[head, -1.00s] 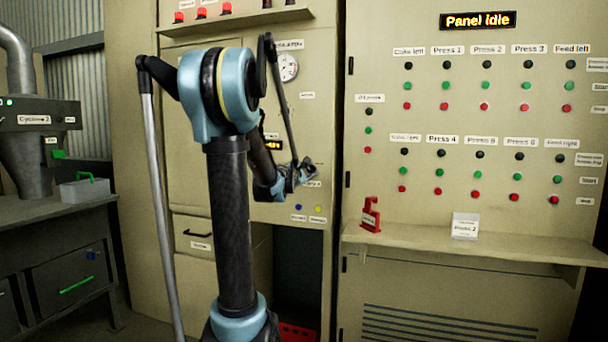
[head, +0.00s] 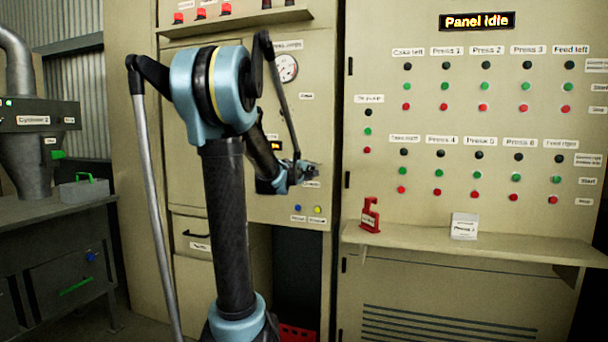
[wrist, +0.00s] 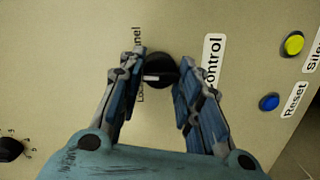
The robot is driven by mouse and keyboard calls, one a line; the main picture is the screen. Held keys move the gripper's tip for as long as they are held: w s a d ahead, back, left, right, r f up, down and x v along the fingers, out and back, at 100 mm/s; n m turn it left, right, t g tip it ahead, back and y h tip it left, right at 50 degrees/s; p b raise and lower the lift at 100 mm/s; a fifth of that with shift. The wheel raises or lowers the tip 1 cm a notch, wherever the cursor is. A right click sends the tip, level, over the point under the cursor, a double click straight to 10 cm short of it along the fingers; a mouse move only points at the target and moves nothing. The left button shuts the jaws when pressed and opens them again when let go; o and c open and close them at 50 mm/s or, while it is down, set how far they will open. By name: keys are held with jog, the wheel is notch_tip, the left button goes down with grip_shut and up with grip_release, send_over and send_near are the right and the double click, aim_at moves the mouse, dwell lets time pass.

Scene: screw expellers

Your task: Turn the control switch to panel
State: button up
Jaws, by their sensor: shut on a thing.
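The control switch (wrist: 160,68) is a round black knob with a white mark on a beige cabinet face, in the wrist view. A "Control" label (wrist: 213,62) is to its right. "Panel" (wrist: 138,40) and partly covered "Local" (wrist: 141,92) lettering are to its left. My gripper (wrist: 160,76) is shut on the knob, one finger on each side. In the head view my gripper (head: 298,174) is at the cabinet front and hides the switch. The white mark lies roughly level in the wrist view; which word it points to I cannot tell.
A blue button (wrist: 269,102) and a yellow button (wrist: 292,43) are right of the switch. Another black knob (wrist: 10,149) is at lower left. In the head view, a shelf (head: 500,244) juts out at right, below the button panel. The display (head: 477,21) reads "Panel idle".

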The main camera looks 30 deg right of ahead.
jog(key=m+y, duration=0.1)
jog(key=m, duration=0.3)
jog(key=shift+s+m+t, duration=0.1)
jog(key=shift+m+t, duration=0.3)
jog(key=shift+m, duration=1.4)
jog(key=shift+y, duration=0.3)
jog(key=o, duration=1)
jog(key=shift+o, duration=0.2)
jog(key=v, duration=1.1)
jog(key=shift+s+a, duration=0.2)
jog(key=shift+a, duration=0.15)
jog(key=shift+f, duration=0.15)
